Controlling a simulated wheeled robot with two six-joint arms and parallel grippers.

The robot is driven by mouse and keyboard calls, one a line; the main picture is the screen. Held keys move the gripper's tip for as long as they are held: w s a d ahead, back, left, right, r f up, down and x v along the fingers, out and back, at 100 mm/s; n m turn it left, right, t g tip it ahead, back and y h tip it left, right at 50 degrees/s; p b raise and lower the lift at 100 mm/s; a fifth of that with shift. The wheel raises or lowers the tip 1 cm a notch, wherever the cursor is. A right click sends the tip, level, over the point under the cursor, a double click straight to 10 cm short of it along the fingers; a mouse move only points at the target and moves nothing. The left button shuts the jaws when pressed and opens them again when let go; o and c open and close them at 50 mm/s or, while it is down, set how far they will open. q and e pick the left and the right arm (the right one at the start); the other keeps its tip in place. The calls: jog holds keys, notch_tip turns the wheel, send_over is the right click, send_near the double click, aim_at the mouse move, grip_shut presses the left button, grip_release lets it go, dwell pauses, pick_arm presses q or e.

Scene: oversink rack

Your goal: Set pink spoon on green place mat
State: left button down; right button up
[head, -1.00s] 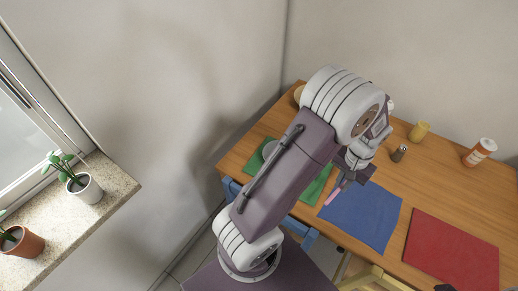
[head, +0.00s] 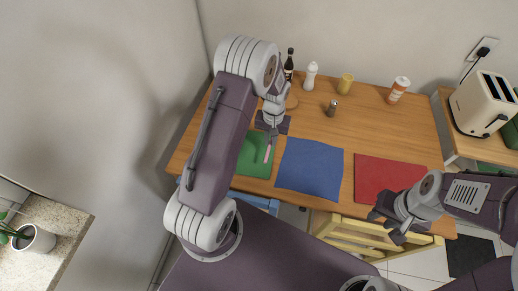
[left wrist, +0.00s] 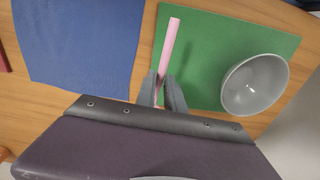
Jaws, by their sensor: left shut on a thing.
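The pink spoon (left wrist: 170,45) is held between the fingers of my left gripper (left wrist: 161,92) in the left wrist view. In the head view the pink spoon (head: 267,154) shows as a short pink strip below my left gripper (head: 270,138). It appears over the green place mat (head: 253,160), near the mat's edge facing the blue mat. The green place mat also shows in the left wrist view (left wrist: 205,45). I cannot tell whether the spoon touches the mat. My right gripper (head: 388,225) is at the lower right, near the red mat, its fingers too small to judge.
A grey bowl (left wrist: 255,85) stands on the green mat. A blue mat (head: 310,168) and a red mat (head: 385,175) lie to the right. A toaster (head: 485,103) is at far right.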

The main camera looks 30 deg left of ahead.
aim_at(262, 155)
pick_arm(q)
jog(key=shift+s+a+f, duration=0.95)
jog(key=shift+a+f, duration=0.05)
jog(key=shift+a, duration=0.2)
jog(key=shift+f, duration=2)
jog(key=shift+f, duration=0.1)
jog(key=c, duration=1.4)
grip_release()
jog(key=shift+c, duration=0.2)
notch_tip(262, 155, up, 12)
jog(key=s+d+r+m, duration=0.1)
jog(key=s+d+r, duration=0.1)
jog(key=s, duration=0.4)
jog(key=s+d+r+m+t, duration=0.1)
jog(key=s+d+r, duration=0.1)
jog(key=s+d, duration=0.2)
jog(key=s, duration=0.3)
jog(key=shift+r, duration=0.3)
